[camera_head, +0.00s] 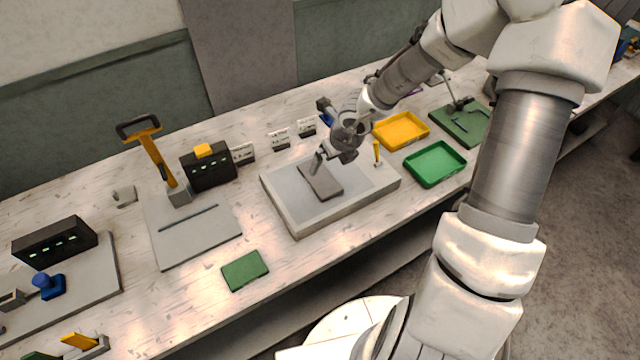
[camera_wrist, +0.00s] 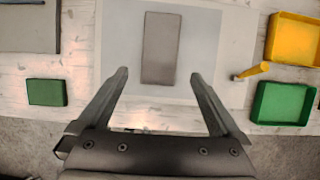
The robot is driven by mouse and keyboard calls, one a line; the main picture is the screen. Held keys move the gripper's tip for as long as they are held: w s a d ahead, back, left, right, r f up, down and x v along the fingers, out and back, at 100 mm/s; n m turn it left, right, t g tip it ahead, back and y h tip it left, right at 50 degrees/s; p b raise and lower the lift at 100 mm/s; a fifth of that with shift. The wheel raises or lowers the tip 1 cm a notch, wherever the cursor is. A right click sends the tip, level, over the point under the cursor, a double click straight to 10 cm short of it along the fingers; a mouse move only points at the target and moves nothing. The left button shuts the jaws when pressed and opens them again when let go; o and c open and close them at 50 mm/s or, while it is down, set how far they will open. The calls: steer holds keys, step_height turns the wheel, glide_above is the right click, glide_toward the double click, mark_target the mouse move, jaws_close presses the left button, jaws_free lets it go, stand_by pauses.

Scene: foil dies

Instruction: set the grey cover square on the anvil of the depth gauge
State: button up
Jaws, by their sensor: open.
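A flat grey rectangular piece (camera_head: 321,183), which looks like the grey cover, lies on the pale top of a low grey block (camera_head: 364,201). In the wrist view the grey piece (camera_wrist: 161,45) lies lengthwise ahead of my gripper (camera_wrist: 158,74), its near end between the two fingertips. My gripper (camera_head: 318,162) is open and empty. Its fingers stand apart from the piece's sides; the height gap is hard to tell. I cannot tell for certain which fixture is the depth gauge; an upright stand on a green base (camera_head: 474,133) is at the back right, and its anvil is not clear.
A yellow tray (camera_head: 401,130), a green tray (camera_head: 436,164) and a small yellow-handled tool (camera_head: 377,152) are right of the block. Left are a green pad (camera_head: 245,270), a grey plate (camera_head: 190,240) with an orange lever (camera_head: 155,155), and black display boxes (camera_head: 208,170). Small white labels stand behind.

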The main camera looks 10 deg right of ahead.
steer(key=b+x, duration=0.5)
steer(key=x, duration=0.5)
steer(key=shift+w+f, duration=0.1)
steer(key=shift+w, duration=0.05)
steer(key=c, duration=1.3)
step_height(320, 180, up, 28)
steer(key=p, duration=1)
steer(key=n+g+y+b, duration=0.3)
steer(key=n+g, duration=0.1)
steer(key=n, duration=1.1)
glide_above(320, 177)
steer(key=s, duration=0.4)
step_height(320, 177, down, 10)
steer(key=s+f+n+g+h+b, duration=0.4)
steer(key=f+n, duration=0.6)
steer(key=n, duration=0.7)
steer(key=shift+s+f+g, duration=0.15)
steer(key=shift+s+g, duration=0.25)
steer(key=shift+s, duration=0.05)
